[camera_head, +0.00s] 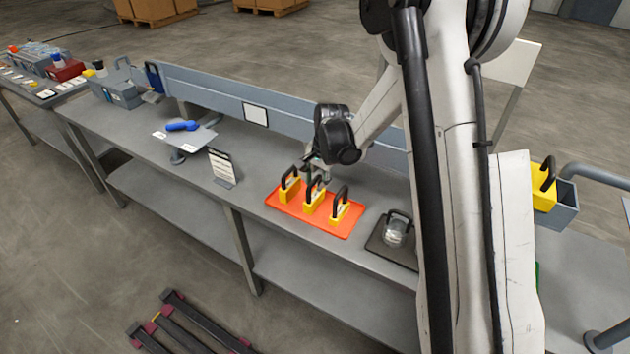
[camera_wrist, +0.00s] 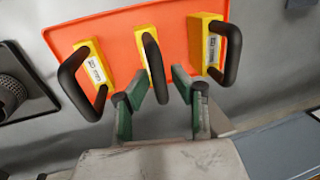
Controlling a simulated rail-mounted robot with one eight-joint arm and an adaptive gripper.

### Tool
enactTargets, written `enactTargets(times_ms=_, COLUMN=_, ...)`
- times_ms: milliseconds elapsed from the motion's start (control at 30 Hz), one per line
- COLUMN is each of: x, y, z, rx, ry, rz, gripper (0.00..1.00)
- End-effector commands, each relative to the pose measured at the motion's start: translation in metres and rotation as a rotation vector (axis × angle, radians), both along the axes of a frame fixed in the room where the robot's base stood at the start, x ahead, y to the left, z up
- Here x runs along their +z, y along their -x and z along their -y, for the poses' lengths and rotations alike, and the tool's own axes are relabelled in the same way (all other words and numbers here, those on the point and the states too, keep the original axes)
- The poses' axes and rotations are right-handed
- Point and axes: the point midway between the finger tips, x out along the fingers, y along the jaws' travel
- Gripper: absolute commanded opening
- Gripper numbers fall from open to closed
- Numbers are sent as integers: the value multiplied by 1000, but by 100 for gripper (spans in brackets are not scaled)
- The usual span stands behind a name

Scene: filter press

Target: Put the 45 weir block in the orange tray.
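The orange tray (camera_head: 312,222) lies on the bench and also fills the upper part of the wrist view (camera_wrist: 115,32). Three yellow blocks with black loop handles stand on it: a left block (camera_head: 288,192), a middle block (camera_head: 314,197) and a right block (camera_head: 339,211). Their white labels are too small to read, so I cannot tell which block is the 45 weir block. My gripper (camera_wrist: 168,84) is open, its green fingers apart, close to the middle block's handle. Whether they touch it is unclear.
Another yellow block (camera_head: 544,187) sits at a grey bin (camera_head: 566,207) on the right. A dark plate with a handled, rounded metal piece (camera_head: 397,231) lies right of the tray. A sign (camera_head: 222,166) stands left of it. A blue-grey rail (camera_head: 225,92) runs behind.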

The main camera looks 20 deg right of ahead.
Motion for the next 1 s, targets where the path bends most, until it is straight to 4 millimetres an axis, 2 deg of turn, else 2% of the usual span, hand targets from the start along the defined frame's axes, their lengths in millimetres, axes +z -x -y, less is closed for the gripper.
enactTargets(times_ms=600, x=99, y=14, z=14, rx=0, ry=0, rz=0, gripper=24)
enactTargets(times_ms=867, x=119, y=18, z=16, rx=4, ry=1, rz=3, gripper=24)
enactTargets(times_ms=1000, x=137, y=30, z=14, rx=31, ry=13, rz=25, gripper=24)
